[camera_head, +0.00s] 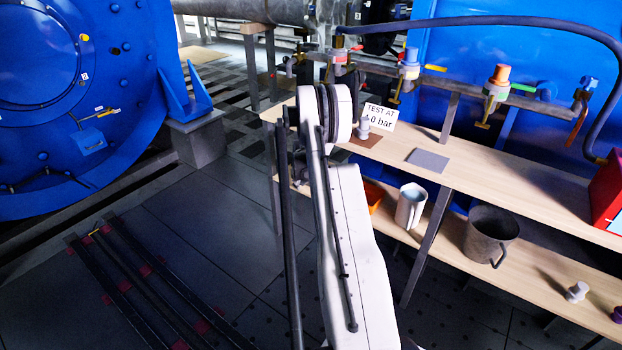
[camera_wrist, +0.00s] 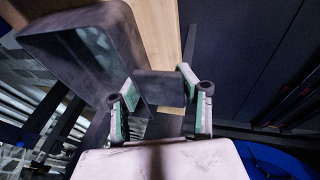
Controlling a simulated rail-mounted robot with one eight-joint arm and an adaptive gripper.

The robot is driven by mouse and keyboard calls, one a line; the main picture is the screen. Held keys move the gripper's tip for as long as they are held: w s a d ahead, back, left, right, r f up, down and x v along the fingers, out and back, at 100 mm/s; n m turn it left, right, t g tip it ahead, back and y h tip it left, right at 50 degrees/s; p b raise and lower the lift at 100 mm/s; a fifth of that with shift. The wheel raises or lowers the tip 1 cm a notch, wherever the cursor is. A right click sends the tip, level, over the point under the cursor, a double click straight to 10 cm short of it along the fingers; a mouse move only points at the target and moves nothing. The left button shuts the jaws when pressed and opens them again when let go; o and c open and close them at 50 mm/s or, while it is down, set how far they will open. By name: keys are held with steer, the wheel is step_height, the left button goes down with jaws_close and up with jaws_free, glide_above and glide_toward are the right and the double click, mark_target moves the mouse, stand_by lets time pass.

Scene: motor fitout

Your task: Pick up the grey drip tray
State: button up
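The grey drip tray (camera_wrist: 88,50) is a dark grey, deep, round-cornered vessel in the upper left of the wrist view. A flat grey tab (camera_wrist: 160,88) stands out from its side towards me. My gripper (camera_wrist: 158,84) has one finger against each side edge of this tab, with no gap showing, so it appears shut on it. I cannot tell whether the tray bears on a surface. In the head view my white arm covers the middle; my gripper and the tray cannot be made out there.
A wooden shelf (camera_wrist: 158,35) runs behind the tray. In the head view the lower shelf bears a pale jug (camera_head: 411,205), a dark grey mug-like pot (camera_head: 490,236) and an orange container (camera_head: 373,196). A grey plate (camera_head: 428,160) and a red box (camera_head: 608,195) are on the upper shelf.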

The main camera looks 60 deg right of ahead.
steer(key=c, duration=0.6)
steer(key=shift+r, duration=0.1)
